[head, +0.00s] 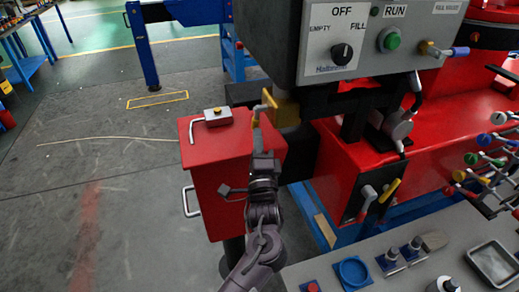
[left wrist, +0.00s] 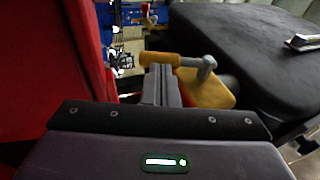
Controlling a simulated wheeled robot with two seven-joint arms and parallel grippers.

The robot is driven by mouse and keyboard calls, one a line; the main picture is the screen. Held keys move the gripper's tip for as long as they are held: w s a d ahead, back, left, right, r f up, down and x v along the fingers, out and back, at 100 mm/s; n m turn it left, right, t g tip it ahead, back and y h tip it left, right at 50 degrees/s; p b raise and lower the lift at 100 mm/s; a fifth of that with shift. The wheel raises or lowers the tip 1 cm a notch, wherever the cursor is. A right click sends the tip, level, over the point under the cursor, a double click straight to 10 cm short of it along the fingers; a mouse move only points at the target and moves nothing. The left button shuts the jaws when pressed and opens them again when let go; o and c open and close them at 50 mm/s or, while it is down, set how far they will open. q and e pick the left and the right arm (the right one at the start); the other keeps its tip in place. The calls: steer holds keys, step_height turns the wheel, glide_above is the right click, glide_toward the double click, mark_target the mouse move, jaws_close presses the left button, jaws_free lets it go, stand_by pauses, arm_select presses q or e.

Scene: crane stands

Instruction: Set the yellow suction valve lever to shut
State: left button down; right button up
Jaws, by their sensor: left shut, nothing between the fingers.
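The yellow lever (head: 268,99) sits on a valve with a yellow body (head: 286,111), beside the red box and below the grey control panel. In the left wrist view the lever (left wrist: 178,60) lies crosswise just beyond my fingertips, with a grey metal spindle at its right end and the yellow body (left wrist: 205,90) behind. My left gripper (head: 257,122) comes up from below, shut and empty, its tips close to the lever. In the left wrist view the closed fingers (left wrist: 161,75) overlap the lever's left part; I cannot tell whether they touch it. My right gripper is out of view.
The control panel (head: 350,45) overhangs on the right. Another yellow-handled lever (head: 389,191) is on the red base. A grey console (head: 400,260) lies lower right. Floor at left is open.

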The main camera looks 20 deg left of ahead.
arm_select(q)
steer(key=shift+w+a+r, duration=0.1)
steer(key=shift+w+a, duration=0.05)
steer(key=shift+w, duration=0.2)
steer(key=shift+w+a+m+t+b, duration=0.35)
steer(key=shift+w+t+b, duration=0.4)
steer(key=shift+b, duration=0.4)
steer(key=shift+w+a, duration=0.1)
steer(key=shift+a, duration=0.1)
